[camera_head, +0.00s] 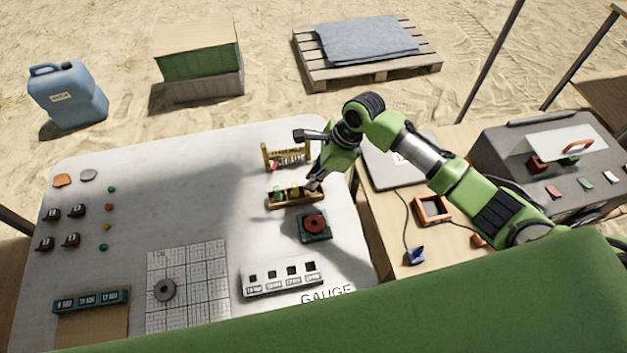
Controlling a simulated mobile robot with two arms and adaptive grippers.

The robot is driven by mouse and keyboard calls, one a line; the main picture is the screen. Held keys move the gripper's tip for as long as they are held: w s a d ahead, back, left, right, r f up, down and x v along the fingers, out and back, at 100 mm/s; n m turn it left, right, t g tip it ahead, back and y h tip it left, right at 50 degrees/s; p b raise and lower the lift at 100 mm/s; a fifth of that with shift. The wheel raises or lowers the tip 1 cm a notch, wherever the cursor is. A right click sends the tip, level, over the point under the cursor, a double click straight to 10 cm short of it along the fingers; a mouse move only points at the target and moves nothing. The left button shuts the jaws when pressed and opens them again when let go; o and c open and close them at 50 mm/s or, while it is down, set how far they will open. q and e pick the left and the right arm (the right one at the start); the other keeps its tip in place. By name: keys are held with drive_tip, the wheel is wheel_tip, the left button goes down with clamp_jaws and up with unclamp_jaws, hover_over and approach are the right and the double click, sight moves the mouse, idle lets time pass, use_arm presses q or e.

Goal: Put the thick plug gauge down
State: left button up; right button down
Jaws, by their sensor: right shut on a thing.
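My right gripper (312,184) points down at the right end of a small wooden rack (284,205) on the white table. It is shut on the thick plug gauge, which is mostly hidden by the fingers, so I cannot tell whether it touches the rack. A green plug (278,192) and a yellow plug (294,191) stand in the rack, left of the gripper. My left gripper is not in view.
A green block with a red ring (314,224) sits just below the rack. A wooden frame (266,155) stands behind it. A white gauge block (284,278) and a grid mat with a grey ring (165,290) lie nearer. The table's middle is clear.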

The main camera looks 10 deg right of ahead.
wheel_tip(320, 180, down, 2)
drive_tip(key=shift+s, duration=0.1)
drive_tip(key=c, duration=2.1)
unclamp_jaws()
drive_tip(key=shift+f, duration=0.1)
drive_tip(key=shift+r, duration=0.2)
drive_tip(key=v, duration=1.2)
drive_tip(key=shift+f, duration=0.1)
